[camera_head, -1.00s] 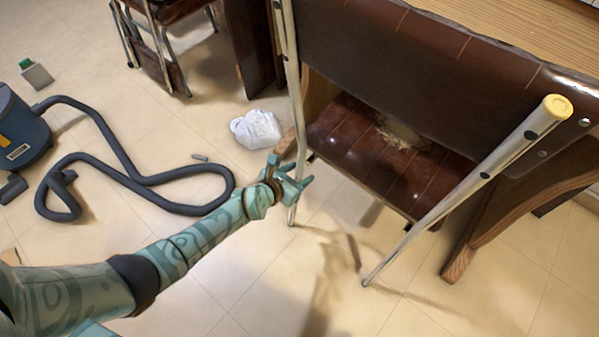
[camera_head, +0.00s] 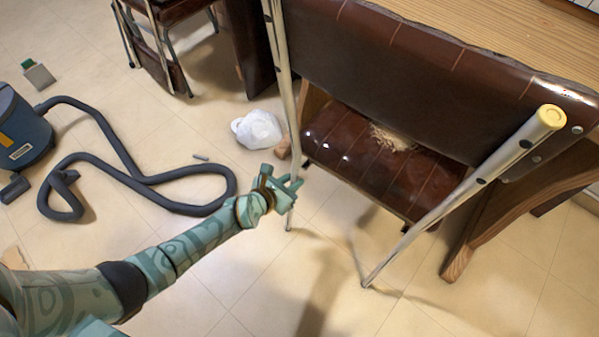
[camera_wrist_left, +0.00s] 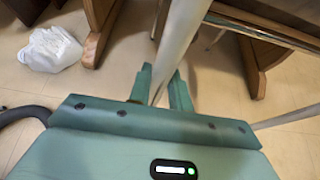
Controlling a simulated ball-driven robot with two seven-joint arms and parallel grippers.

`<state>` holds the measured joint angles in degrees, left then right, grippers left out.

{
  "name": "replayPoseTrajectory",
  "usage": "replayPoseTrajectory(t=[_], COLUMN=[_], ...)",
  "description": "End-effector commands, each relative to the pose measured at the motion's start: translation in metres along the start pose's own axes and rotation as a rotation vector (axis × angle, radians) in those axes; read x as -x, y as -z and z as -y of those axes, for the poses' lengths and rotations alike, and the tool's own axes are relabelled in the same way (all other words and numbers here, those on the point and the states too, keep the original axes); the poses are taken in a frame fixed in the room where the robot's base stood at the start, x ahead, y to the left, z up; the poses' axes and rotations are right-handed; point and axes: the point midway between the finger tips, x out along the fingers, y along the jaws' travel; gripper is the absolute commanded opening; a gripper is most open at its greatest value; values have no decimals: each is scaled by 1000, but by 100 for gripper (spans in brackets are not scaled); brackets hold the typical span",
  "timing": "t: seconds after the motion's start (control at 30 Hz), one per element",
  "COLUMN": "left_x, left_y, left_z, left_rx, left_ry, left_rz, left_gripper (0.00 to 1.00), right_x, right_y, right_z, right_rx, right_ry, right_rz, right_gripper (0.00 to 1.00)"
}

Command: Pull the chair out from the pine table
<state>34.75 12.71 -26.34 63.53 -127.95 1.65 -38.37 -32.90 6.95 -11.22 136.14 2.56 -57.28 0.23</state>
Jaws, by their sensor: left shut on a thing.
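The chair (camera_head: 385,170) has a dark brown padded back and seat on metal tube legs, with torn stuffing showing on the seat. It stands at the pine table (camera_head: 500,25), its back toward me. My left gripper (camera_head: 290,186) is shut on the chair's left metal leg, low down. In the left wrist view the fingers (camera_wrist_left: 166,92) sit on either side of the chair leg (camera_wrist_left: 177,45). The chair's right leg (camera_head: 450,205) is free. My right gripper is not in view.
A white plastic bag (camera_head: 258,129) lies on the floor left of the chair. A blue vacuum cleaner (camera_head: 22,135) and its dark hose (camera_head: 130,180) are at the left. Another chair (camera_head: 165,45) stands at the back. Tiled floor in front is clear.

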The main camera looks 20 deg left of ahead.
Motion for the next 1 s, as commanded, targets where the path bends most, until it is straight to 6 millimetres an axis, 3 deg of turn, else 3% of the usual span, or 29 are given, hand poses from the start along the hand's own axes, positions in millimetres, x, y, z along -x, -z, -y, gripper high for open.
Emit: replayPoseTrajectory(t=[1.0], left_x=[63], left_y=[41], left_z=[-2], left_rx=[0], left_ry=[-2], left_rz=[-16], left_gripper=[0], right_x=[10], right_y=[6], right_z=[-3], right_rx=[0], right_ry=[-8], right_rz=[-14], right_gripper=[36])
